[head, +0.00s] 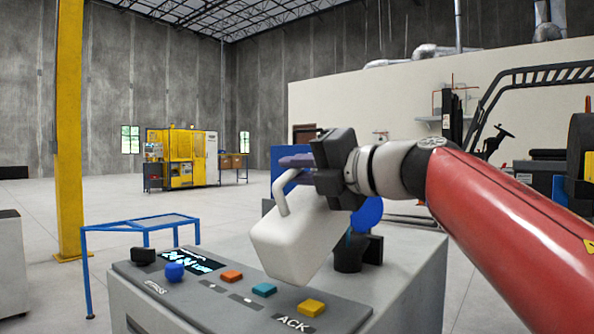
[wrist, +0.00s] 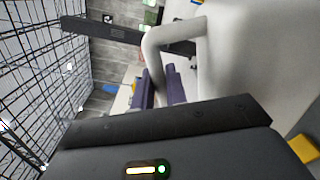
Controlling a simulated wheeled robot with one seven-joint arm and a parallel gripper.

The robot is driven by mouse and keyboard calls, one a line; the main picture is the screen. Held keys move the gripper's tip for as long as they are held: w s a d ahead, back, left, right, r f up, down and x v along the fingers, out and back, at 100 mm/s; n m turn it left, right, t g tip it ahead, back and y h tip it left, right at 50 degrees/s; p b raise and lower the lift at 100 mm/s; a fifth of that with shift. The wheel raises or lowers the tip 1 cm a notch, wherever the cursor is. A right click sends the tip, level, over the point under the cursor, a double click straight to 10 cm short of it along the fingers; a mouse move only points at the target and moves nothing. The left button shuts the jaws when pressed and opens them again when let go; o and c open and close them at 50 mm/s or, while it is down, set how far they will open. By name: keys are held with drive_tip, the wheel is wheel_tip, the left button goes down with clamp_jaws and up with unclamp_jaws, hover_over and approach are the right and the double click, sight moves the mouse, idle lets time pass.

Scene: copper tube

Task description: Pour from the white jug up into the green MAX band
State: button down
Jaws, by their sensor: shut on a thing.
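The white jug (head: 300,238) hangs tilted above the grey machine's control panel in the head view. My gripper (head: 297,161) is shut on its handle. In the wrist view, the purple fingers of my gripper (wrist: 160,88) are at the handle of the white jug (wrist: 240,55), whose body fills the upper right. A black filler neck (head: 350,254) stands behind the jug on the machine top, with a blue disc (head: 368,212) above it. The jug partly hides the neck. I cannot see the jug's spout, any liquid stream, or the green MAX band.
The machine's panel (head: 215,287) has a small lit display (head: 203,261), a blue knob (head: 174,271) and coloured buttons, including a yellow one (head: 312,307), below the jug. A blue-framed table (head: 140,224) and a yellow post (head: 68,130) stand to the left. A forklift is at right.

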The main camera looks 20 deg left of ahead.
drive_tip(key=shift+w+d+r+m, duration=0.1)
drive_tip(key=shift+w+d+m, duration=0.15)
drive_tip(key=shift+w+m, duration=0.2)
idle(1.1)
drive_tip(key=shift+w+d+r+m+p, duration=0.15)
drive_tip(key=shift+w+r+m+p, duration=0.3)
drive_tip(key=shift+p, duration=0.8)
idle(3.1)
drive_tip(key=shift+w+d+r+m, duration=0.15)
drive_tip(key=shift+w+r+m, duration=0.2)
drive_tip(key=shift+r, duration=0.25)
idle(1.5)
